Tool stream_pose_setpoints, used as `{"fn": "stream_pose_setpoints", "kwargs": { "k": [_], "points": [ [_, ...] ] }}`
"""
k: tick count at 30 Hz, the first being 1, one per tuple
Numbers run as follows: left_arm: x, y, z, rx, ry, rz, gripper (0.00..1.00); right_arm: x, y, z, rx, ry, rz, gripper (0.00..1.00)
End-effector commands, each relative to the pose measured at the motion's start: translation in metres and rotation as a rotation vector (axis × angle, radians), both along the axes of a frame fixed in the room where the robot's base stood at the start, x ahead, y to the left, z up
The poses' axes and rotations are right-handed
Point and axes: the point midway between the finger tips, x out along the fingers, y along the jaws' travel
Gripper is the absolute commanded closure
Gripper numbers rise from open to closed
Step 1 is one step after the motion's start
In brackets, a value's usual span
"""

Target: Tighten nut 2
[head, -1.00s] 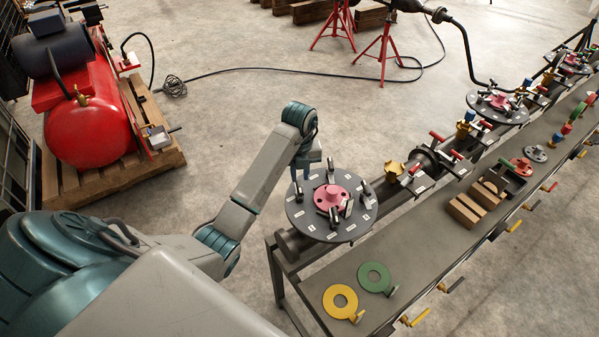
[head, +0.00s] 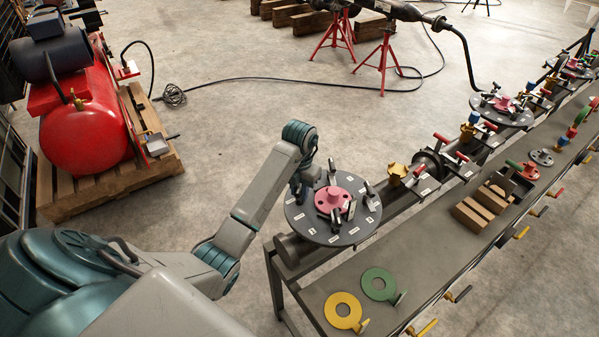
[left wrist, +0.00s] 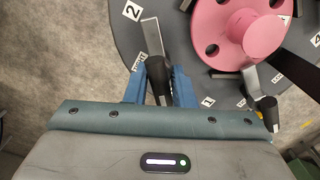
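The dark round flange plate (head: 350,236) carries white number labels and several lever-handled nuts around a pink flanged hub (head: 332,198). In the left wrist view, label 2 (left wrist: 132,11) is at the top, beside a metal lever (left wrist: 152,38) with a black handle (left wrist: 158,75). The pink hub (left wrist: 246,35) is to its right. My left gripper (left wrist: 160,75) has its blue fingers on either side of that black handle, with narrow gaps visible. In the head view my left gripper (head: 301,192) is at the plate's left rim, partly hiding it. My right gripper is not in view.
Another black-handled lever (left wrist: 262,105) is right of my fingers. Wooden blocks (head: 472,215) lie farther along the bench. A red compressor (head: 84,125) stands on a pallet at left.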

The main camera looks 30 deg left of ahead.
Motion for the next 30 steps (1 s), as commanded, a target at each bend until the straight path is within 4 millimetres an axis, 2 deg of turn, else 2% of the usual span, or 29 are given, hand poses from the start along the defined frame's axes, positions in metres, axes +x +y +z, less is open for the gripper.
{"fn": "stream_pose_setpoints", "kwargs": {
  "k": [10,18,30],
  "points": [
    [0.0,0.0,0.0,0.0,-0.001,-0.459,0.79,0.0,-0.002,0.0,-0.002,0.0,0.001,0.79],
    [0.001,0.0,0.0,0.0,-0.002,-0.822,0.79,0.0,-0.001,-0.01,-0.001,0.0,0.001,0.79],
    [0.0,0.0,0.0,0.0,-0.001,-1.235,0.79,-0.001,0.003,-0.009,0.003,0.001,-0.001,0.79]
  ]
}}
